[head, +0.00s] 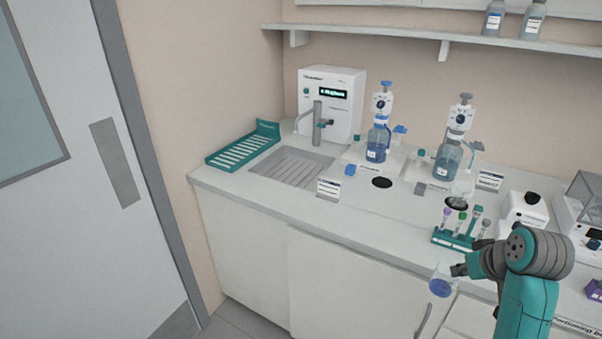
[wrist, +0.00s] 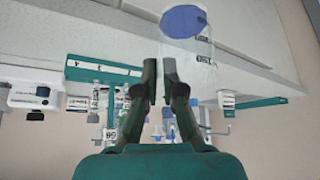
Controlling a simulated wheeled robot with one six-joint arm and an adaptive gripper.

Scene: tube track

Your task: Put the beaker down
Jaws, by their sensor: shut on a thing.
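The beaker (head: 441,283) is clear with blue liquid in its bottom. It hangs in front of the counter's front edge, beside the cabinet fronts. My gripper (head: 458,270) is shut on it from the right. In the wrist view the beaker (wrist: 187,50) is at the top, just beyond the fingertips of my gripper (wrist: 163,75), with the blue liquid at the picture's top edge. The exact contact between fingers and glass is hard to make out.
A teal tube rack (head: 455,239) stands near the counter edge behind my gripper. A sink (head: 291,167), a teal drying rack (head: 240,147) and a label stand (head: 328,189) are left. Counter (head: 372,222) front-centre is clear.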

